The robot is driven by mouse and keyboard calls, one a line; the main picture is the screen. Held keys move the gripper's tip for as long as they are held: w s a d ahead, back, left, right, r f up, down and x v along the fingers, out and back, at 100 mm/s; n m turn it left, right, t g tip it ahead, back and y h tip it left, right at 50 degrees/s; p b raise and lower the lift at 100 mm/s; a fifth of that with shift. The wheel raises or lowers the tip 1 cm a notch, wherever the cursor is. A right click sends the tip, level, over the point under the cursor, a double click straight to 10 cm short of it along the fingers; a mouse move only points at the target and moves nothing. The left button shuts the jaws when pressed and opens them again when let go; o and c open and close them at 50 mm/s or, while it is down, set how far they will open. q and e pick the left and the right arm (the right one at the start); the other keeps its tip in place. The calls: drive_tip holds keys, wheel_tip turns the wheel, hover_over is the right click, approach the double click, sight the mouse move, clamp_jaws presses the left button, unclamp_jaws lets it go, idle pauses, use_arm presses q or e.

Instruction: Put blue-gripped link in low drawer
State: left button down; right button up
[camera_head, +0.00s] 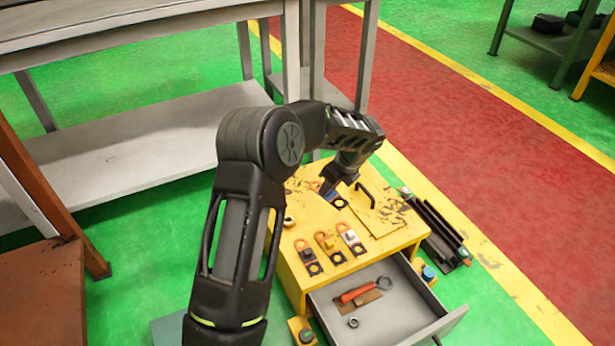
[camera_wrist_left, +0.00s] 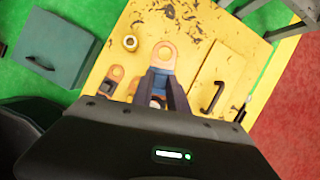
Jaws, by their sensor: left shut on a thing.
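My left gripper (camera_head: 331,187) reaches down over the yellow cabinet top and is shut on the blue-gripped link (camera_head: 338,202). In the left wrist view the link's orange ring (camera_wrist_left: 165,53) sticks out beyond the fingers of the gripper (camera_wrist_left: 160,84), which cover most of its blue part. I cannot tell whether the link touches the top. A grey drawer (camera_head: 410,300) is pulled out at the cabinet's front. It holds a red-handled tool (camera_head: 358,292) and a metal nut (camera_head: 353,322). My right gripper is not in view.
Several links with orange rings, one of them with a white grip (camera_head: 350,238), lie on the cabinet top (camera_head: 395,243). A panel with a black handle (camera_head: 365,194) is on the right of the top. Dark bars (camera_head: 438,232) lie on the floor to the right.

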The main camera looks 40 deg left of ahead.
use_arm(q)
drive_tip(key=s+d+r+n+g, duration=0.1)
drive_tip(key=s+d+r+n, duration=0.2)
drive_tip(key=d, duration=0.3)
drive_tip(key=s+d+r+n+g, duration=0.1)
drive_tip(key=s+d+r+n, duration=0.2)
drive_tip(key=d, duration=0.3)
drive_tip(key=s+d+r+n+g+h, duration=0.1)
drive_tip(key=s+d+r+n, duration=0.2)
drive_tip(key=s+d+r, duration=0.1)
drive_tip(key=s+d, duration=0.1)
drive_tip(key=d, duration=0.1)
drive_tip(key=shift+d+r, duration=0.3)
drive_tip(key=shift+r, duration=0.1)
drive_tip(key=shift+d, duration=0.1)
